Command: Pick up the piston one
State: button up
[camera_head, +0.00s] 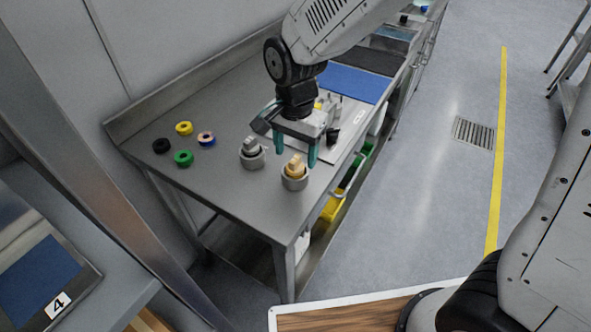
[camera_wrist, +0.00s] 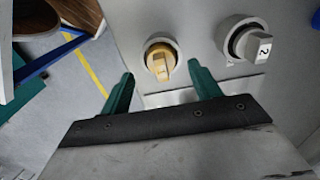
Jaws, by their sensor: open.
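The orange-yellow piston (camera_head: 296,166) stands upright in a grey round holder (camera_head: 294,183) near the table's front edge. It also shows in the wrist view (camera_wrist: 160,62), where a mark on it is too small to read surely. A grey piston (camera_head: 251,145) stands in a similar holder to its left; in the wrist view this grey piston (camera_wrist: 258,46) bears a "2". My gripper (camera_head: 297,153) is open and empty, with its teal fingers pointing down near the yellow piston. In the wrist view, the yellow piston lies ahead of the gap between the fingertips (camera_wrist: 161,70), apart from both.
A light plate with fittings (camera_head: 335,148) is behind my gripper, with a blue mat (camera_head: 352,83) beyond. Bare tabletop lies left of the holders.

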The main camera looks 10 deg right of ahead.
aim_at(295, 159)
jog(key=shift+w+f, duration=0.1)
jog(key=shift+f, duration=1.45)
jog(key=c, duration=1.2)
jog(key=shift+c, duration=0.5)
jog(key=shift+r, duration=0.15)
